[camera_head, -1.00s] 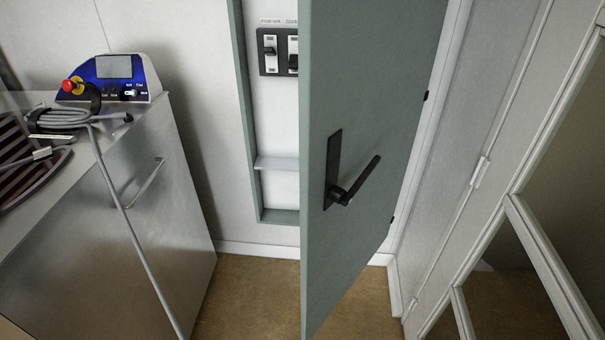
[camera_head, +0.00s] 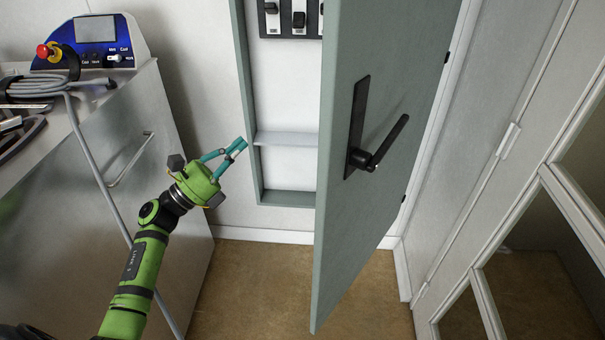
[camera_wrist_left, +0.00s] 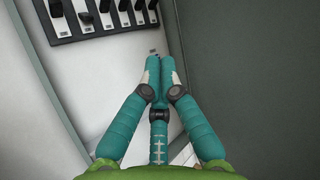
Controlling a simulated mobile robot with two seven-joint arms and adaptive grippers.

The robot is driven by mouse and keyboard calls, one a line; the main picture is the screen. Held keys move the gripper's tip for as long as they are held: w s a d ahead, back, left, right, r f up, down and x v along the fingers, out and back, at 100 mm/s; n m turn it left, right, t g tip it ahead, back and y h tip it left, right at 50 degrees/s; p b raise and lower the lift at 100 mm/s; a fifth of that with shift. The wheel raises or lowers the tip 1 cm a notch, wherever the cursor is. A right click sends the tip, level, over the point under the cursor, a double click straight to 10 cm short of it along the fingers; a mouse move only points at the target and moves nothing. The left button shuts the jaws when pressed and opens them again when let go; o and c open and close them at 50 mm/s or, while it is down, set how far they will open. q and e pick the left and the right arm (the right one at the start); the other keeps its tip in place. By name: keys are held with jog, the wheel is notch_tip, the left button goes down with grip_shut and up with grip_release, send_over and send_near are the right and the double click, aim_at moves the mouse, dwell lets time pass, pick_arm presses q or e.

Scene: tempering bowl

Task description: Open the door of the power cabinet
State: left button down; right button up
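The power cabinet (camera_head: 245,100) is a grey-green frame set in the wall. Its door (camera_head: 385,120) stands swung open, hinged on the right, with a black lever handle (camera_head: 372,160) on its outer face. Switches (camera_head: 299,18) and a small shelf (camera_head: 285,138) show inside. My left gripper (camera_head: 240,145) is in front of the cabinet's left side, left of the door and apart from the handle. In the left wrist view its teal fingers (camera_wrist_left: 160,65) meet at the tips with nothing between them. The door's grey face (camera_wrist_left: 240,70) fills the right of that view. My right gripper is out of view.
A metal cabinet (camera_head: 150,220) with a blue control box (camera_head: 95,40), a red button and coiled grey cable stands at the left. White-framed glazed panels (camera_head: 530,230) stand at the right. Brown floor (camera_head: 265,285) is clear between.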

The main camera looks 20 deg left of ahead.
pick_arm(q)
jog(key=s+d+r+m+g+h+b, duration=0.15)
jog(key=s+r+m+g, duration=0.35)
jog(key=m, duration=0.8)
jog(key=s+d+r+m+g+h+b, duration=0.15)
jog(key=s+d+r+m+g, duration=0.3)
jog(key=m, duration=0.85)
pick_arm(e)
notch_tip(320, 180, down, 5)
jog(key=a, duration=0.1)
pick_arm(q)
jog(key=w+d+g+p, duration=0.1)
jog(key=w+d+p, duration=0.1)
jog(key=d+p, duration=0.5)
jog(key=d+f, duration=0.1)
jog(key=d, duration=0.3)
jog(key=shift+d+y+p, duration=0.3)
jog(key=shift+p, duration=0.05)
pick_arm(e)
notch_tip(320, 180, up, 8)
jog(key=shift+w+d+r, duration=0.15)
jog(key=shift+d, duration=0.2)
